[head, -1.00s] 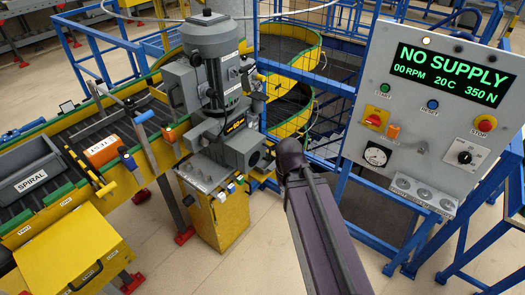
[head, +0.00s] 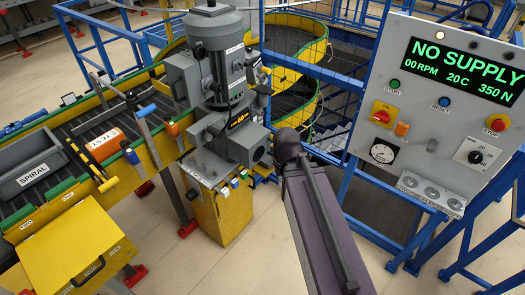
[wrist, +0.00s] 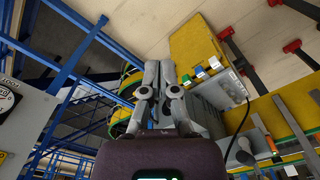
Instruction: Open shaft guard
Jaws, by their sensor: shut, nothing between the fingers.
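I cannot pick out the shaft guard for sure. The grey motor and gearbox unit (head: 218,60) stands on a yellow pedestal (head: 222,212) in the middle of the head view. Its round end face (head: 259,153) is towards my arm. My gripper is hidden in the head view behind the end of my arm, which is right of the gearbox. In the wrist view my gripper (wrist: 158,68) is shut, with its two grey fingers close together and nothing held. The wrist picture is turned over: the yellow pedestal (wrist: 198,45) is above and right of the fingers. No contact shows.
A control panel (head: 440,150) reading NO SUPPLY stands at the right on a blue frame. The yellow spiral conveyor (head: 312,90) rises behind my arm. At the left are a grey SPIRAL bin (head: 32,178) and a yellow box (head: 75,245) with a handle. Floor is clear in front of the pedestal.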

